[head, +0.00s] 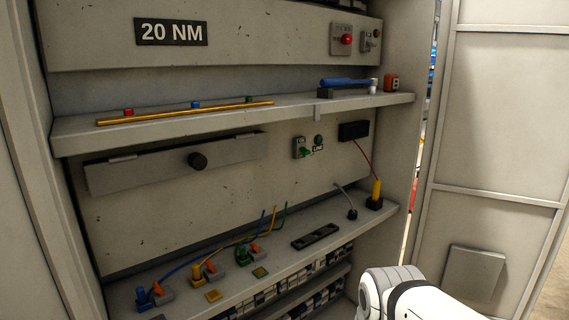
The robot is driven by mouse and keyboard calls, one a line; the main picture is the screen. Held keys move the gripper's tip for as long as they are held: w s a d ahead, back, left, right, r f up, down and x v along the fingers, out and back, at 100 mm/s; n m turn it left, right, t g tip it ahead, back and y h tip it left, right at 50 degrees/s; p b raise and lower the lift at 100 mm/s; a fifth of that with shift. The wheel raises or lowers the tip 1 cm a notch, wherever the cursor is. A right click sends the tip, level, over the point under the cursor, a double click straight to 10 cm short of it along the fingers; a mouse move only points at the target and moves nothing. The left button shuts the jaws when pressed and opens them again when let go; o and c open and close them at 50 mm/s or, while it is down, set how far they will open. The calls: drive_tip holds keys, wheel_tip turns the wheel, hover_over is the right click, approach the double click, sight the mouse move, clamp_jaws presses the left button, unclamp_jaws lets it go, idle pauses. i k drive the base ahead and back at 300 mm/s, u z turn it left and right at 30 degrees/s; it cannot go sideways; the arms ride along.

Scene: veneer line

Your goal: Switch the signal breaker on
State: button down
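I cannot read a label that names the signal breaker. Another small switch plate (368,41) is at the upper right, next to a plate with a red round button or lamp (346,39). Whether either is on or off I cannot tell. My gripper is not in view; only a white and grey part of my arm shows at the lower right.
The upper shelf (190,128) holds a yellow rod (185,113) and a blue-handled tool (345,83). The lower shelf (330,221) holds coloured wires with connectors (198,274), a black slotted strip (315,237) and a yellow probe (376,190). An open door (500,120) stands right.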

sight(305, 152)
drive_tip(key=z, duration=0.05)
drive_tip(key=i, duration=1)
drive_tip(key=u, duration=0.1)
